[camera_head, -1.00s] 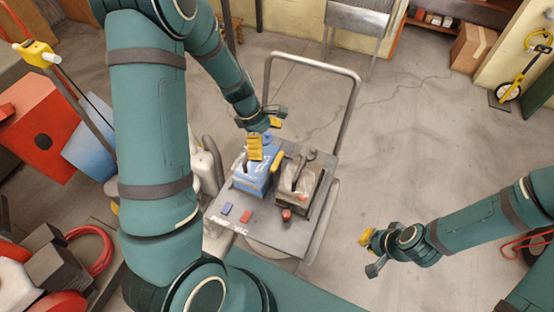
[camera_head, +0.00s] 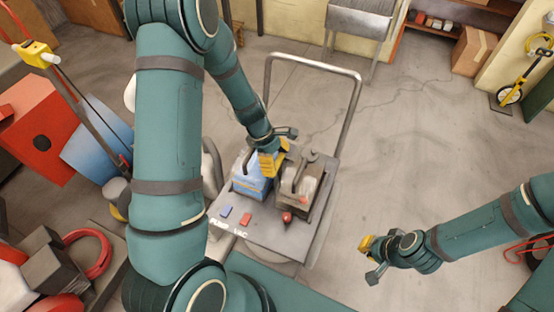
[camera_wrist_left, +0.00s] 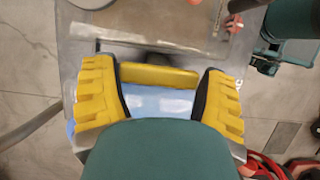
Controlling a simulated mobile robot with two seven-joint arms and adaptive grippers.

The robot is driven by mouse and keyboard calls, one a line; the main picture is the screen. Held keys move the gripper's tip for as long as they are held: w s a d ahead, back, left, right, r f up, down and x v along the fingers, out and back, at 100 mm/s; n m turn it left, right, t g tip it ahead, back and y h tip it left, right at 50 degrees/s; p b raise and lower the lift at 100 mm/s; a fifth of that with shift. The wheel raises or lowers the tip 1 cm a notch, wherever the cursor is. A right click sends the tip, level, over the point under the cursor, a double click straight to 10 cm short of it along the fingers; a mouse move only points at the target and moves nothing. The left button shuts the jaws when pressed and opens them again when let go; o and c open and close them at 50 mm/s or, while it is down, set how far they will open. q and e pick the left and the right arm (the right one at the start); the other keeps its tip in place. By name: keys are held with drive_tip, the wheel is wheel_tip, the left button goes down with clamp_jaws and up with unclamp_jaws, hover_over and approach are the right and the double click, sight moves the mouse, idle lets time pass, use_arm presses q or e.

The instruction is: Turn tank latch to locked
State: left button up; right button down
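A blue tank (camera_head: 250,180) stands on the grey cart top. A yellow bar (camera_wrist_left: 158,76), probably the tank latch, shows in the left wrist view, lying crosswise between my fingers. In the head view my gripper covers that spot. My left gripper (camera_head: 272,163) is over the right edge of the blue tank, pointing down. In the left wrist view its two yellow fingers (camera_wrist_left: 162,95) are wide apart, one at each end of the bar; I cannot tell whether they touch it. My right gripper (camera_head: 370,257) is away to the right over bare floor, fingers apart and empty.
A grey box with a clear front (camera_head: 300,188) and lever stands close right of the blue tank. The cart (camera_head: 265,232) carries blue and red buttons at its front and a tall metal handle (camera_head: 352,100) behind.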

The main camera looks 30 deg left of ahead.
use_arm(q)
drive_tip(key=shift+m, duration=0.3)
drive_tip(key=m+g+p, duration=0.1)
drive_tip(key=m, duration=0.2)
drive_tip(key=m+g+p, duration=0.1)
drive_tip(key=m+g, duration=0.1)
drive_tip(key=m, duration=0.2)
drive_tip(key=shift+y, duration=0.4)
drive_tip(key=m+g+y, duration=0.1)
drive_tip(key=m, duration=0.4)
drive_tip(key=shift+w+d, duration=0.1)
drive_tip(key=m+y, duration=0.2)
drive_tip(key=m, duration=0.3)
drive_tip(key=shift+g, duration=0.4)
drive_tip(key=shift+m, duration=0.3)
drive_tip(key=o, duration=1.1)
drive_tip(key=shift+c, duration=0.2)
